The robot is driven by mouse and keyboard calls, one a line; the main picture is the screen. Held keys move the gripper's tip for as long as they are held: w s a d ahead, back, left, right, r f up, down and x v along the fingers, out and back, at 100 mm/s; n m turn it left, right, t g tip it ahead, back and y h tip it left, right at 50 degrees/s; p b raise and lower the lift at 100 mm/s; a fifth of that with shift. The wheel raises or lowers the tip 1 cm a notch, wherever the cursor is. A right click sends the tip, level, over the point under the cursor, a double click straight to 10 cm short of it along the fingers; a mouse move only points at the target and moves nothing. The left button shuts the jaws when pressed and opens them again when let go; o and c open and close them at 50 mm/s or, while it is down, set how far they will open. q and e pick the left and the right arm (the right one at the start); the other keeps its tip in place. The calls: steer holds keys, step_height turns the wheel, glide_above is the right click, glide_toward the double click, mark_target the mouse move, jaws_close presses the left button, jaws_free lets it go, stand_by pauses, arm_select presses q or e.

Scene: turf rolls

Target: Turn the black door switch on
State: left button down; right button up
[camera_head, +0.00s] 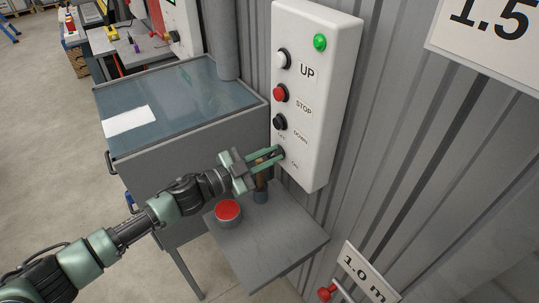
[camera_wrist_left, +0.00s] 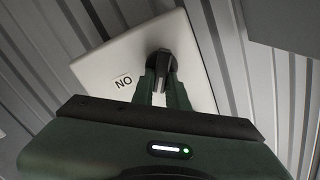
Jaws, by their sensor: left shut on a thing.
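A white control box (camera_head: 316,95) hangs on the corrugated wall, with white, red and black buttons labelled UP, STOP and DOWN. The black door switch sits at the bottom of the box, mostly hidden by my fingers in the head view. In the left wrist view the black switch (camera_wrist_left: 162,62) shows between my fingertips, with the label "ON" (camera_wrist_left: 123,81) to its left. My left gripper (camera_head: 278,155) reaches the box from the left and is shut on the switch; its fingers also show in the left wrist view (camera_wrist_left: 163,85). My right gripper is not in view.
A green lamp (camera_head: 320,42) is on the box's upper right. A grey cabinet (camera_head: 180,95) stands at the left.

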arm_select(q)
steer(key=m+b, duration=0.1)
steer(key=m, duration=0.2)
steer(key=m+b, duration=0.1)
steer(key=m, duration=0.3)
steer(key=f+m+b, duration=0.1)
steer(key=m, duration=0.3)
steer(key=shift+s+d, duration=0.15)
steer(key=shift+s, duration=0.1)
stand_by(0.5)
steer(key=c, duration=1.4)
jaws_free()
steer(key=b+v, duration=0.2)
steer(key=v, duration=0.5)
steer(key=shift+s+a, duration=0.25)
steer(key=shift+a, duration=0.1)
